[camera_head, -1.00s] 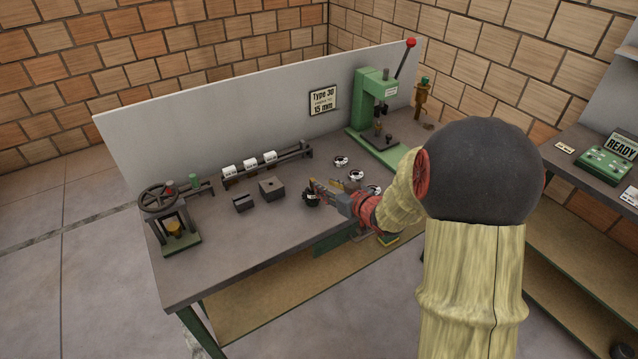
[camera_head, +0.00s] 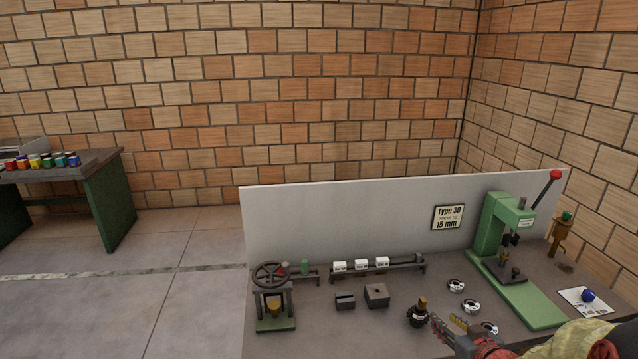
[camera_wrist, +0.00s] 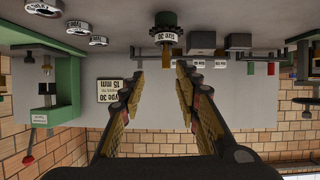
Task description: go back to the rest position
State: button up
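My gripper (camera_head: 436,322) reaches in from the bottom right of the head view, over the front of the bench (camera_head: 345,335). In the wrist view my gripper (camera_wrist: 160,62) has its two fingers spread apart with nothing between them. A dark toothed part (camera_head: 418,317) with a brass stem stands on the bench just left of the fingertips. It also shows in the wrist view (camera_wrist: 168,37), beyond the fingertips with a label on it, and looks apart from them. Most of my arm is outside the head view.
A green press (camera_head: 500,232) with a red-knobbed lever stands at the right. Several ringed parts (camera_head: 456,286), dark blocks (camera_head: 377,295) and a handwheel fixture (camera_head: 272,300) are on the bench. A grey panel (camera_head: 330,220) rises behind.

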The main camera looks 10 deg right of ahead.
jog(key=s+d+f+m+g+h, duration=0.2)
jog(key=s+d+f+g+h, duration=0.1)
jog(key=s+d+f+g, duration=0.4)
jog(key=s+a+r+m+g+h, duration=0.1)
jog(key=s+a+r+m+g, duration=0.2)
jog(key=s, duration=0.6)
jog(key=s+a+r+n+t+y, duration=0.1)
jog(key=s+a+r+n+y, duration=0.1)
jog(key=s+a+r, duration=0.3)
jog(key=s+a+r+n+t+y, duration=0.1)
jog(key=s+a+r, duration=0.4)
jog(key=a+r, duration=0.8)
jog(key=a+n+y, duration=0.1)
jog(key=a, duration=0.5)
jog(key=shift+s+a+t, duration=0.2)
jog(key=shift+a+t, duration=0.2)
